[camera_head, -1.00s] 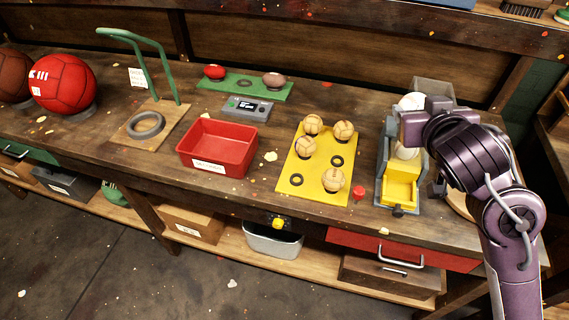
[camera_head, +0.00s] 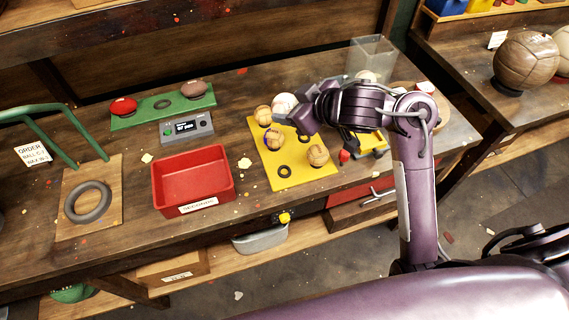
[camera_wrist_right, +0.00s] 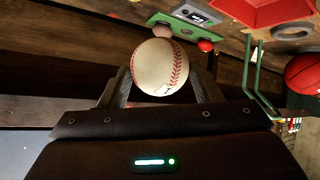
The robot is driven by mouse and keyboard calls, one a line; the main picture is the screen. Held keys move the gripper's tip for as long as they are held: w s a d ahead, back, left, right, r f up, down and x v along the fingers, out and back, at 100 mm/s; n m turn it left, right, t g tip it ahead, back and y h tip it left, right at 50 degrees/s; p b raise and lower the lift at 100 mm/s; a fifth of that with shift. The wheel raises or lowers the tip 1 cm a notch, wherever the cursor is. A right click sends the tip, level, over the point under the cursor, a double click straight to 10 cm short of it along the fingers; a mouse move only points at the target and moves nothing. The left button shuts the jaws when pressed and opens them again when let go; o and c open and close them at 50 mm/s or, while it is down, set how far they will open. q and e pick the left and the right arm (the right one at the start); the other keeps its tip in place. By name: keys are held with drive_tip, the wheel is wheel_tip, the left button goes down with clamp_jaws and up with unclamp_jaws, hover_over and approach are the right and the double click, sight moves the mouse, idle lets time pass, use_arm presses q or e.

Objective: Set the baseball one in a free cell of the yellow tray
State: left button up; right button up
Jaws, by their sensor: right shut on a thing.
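The baseball (camera_head: 284,105), white with red stitching, is held in my right gripper (camera_head: 293,112) above the back of the yellow tray. The right wrist view shows the baseball (camera_wrist_right: 160,66) between the two fingers. The yellow tray (camera_head: 290,184) lies on the bench with tan panelled balls on it: one at the back left (camera_head: 263,115), one below it (camera_head: 273,138) and one at the front right (camera_head: 318,155). An empty black ring (camera_head: 284,170) shows at the front left. Another ring shows near the middle, and my gripper hides the tray's back right. My left gripper is out of view.
A red bin (camera_head: 192,180) stands left of the tray. Behind it are a grey display box (camera_head: 186,127) and a green tray (camera_head: 163,106) with two balls. A clear box (camera_head: 370,58) stands at the back right. My arm partly covers the yellow-and-grey dispenser.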

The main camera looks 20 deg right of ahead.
drive_tip(key=f+b, duration=0.2)
drive_tip(key=f, duration=0.4)
drive_tip(key=f+b, duration=0.2)
drive_tip(key=f, duration=0.5)
drive_tip(key=f+b, duration=0.3)
drive_tip(key=f, duration=0.4)
drive_tip(key=shift+s+a, duration=0.3)
drive_tip(key=shift+s, duration=0.1)
drive_tip(key=shift+f, duration=0.3)
drive_tip(key=shift+f, duration=0.1)
drive_tip(key=o, duration=1)
drive_tip(key=shift+o, duration=0.2)
